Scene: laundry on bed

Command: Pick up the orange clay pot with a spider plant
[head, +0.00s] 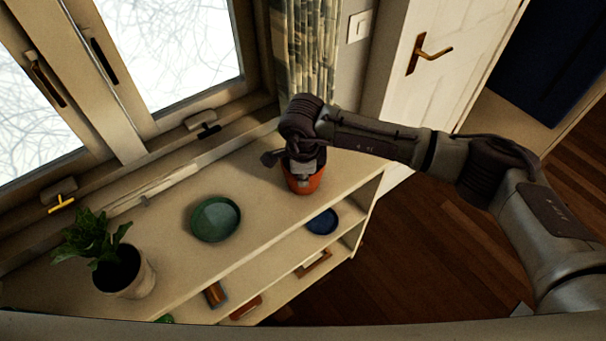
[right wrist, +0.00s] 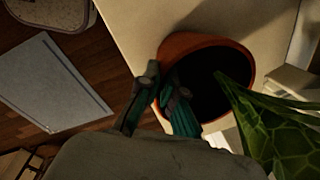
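The orange clay pot (head: 303,182) stands on the pale shelf top near its right end. In the right wrist view the pot (right wrist: 238,58) shows from above, with a dark inside. My right gripper (head: 296,163) is over the pot. In the right wrist view its fingers (right wrist: 162,82) straddle the pot's near rim, one outside and one inside. They appear shut on the rim, with little visible gap. My left gripper is not in view.
A green dish (head: 216,219) lies on the shelf top (head: 262,212) left of the orange pot. A leafy plant in a pale pot (head: 138,284) stands farther left. A blue dish (head: 322,222) lies on a lower shelf. Windows are behind; a white door (head: 455,50) is at right.

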